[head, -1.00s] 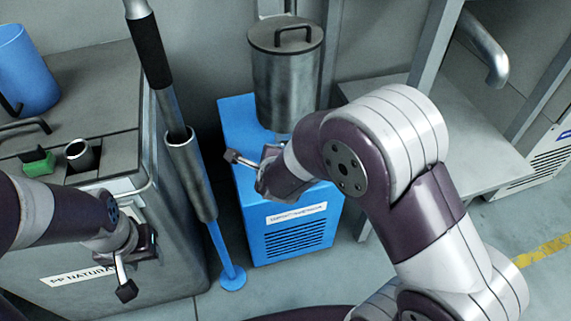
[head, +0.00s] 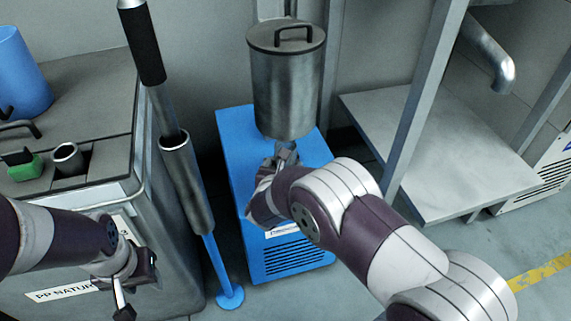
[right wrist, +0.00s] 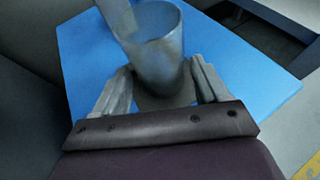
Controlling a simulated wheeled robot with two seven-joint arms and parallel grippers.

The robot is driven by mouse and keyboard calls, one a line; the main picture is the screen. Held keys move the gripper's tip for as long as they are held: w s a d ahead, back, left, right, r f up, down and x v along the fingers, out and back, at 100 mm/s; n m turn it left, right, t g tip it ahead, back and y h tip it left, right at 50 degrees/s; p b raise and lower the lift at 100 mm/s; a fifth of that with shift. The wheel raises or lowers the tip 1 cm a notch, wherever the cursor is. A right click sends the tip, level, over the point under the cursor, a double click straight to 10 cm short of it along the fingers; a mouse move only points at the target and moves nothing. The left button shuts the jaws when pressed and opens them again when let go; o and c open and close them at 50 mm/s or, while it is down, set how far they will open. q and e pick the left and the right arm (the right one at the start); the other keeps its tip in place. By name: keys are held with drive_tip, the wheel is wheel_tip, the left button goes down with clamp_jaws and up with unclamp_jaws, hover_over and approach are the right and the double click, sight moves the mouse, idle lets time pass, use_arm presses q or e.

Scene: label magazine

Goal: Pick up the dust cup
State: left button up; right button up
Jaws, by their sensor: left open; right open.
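The dust cup (right wrist: 155,50) shows in the right wrist view as a grey, see-through cylinder above the blue unit. My right gripper (right wrist: 160,90) is open, with one finger on each side of the cup's lower part. I cannot tell whether the fingers touch it. In the head view my right gripper (head: 286,156) is just under the steel canister (head: 287,85), and the cup is mostly hidden there by the gripper. My left gripper (head: 137,285) is open and empty in front of the grey cabinet at the left.
The blue unit (head: 232,150) stands on the floor under the canister. A steel lance with a black grip (head: 141,45) stands between it and the grey cabinet (head: 95,75). A blue container (head: 20,75) sits on the cabinet. A grey shelf (head: 440,160) and its post are at the right.

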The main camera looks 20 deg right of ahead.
drive_tip(key=shift+x, duration=1)
use_arm(q)
drive_tip(key=shift+f, duration=0.45)
use_arm(e)
drive_tip(key=c, duration=0.9)
drive_tip(key=shift+o, duration=0.2)
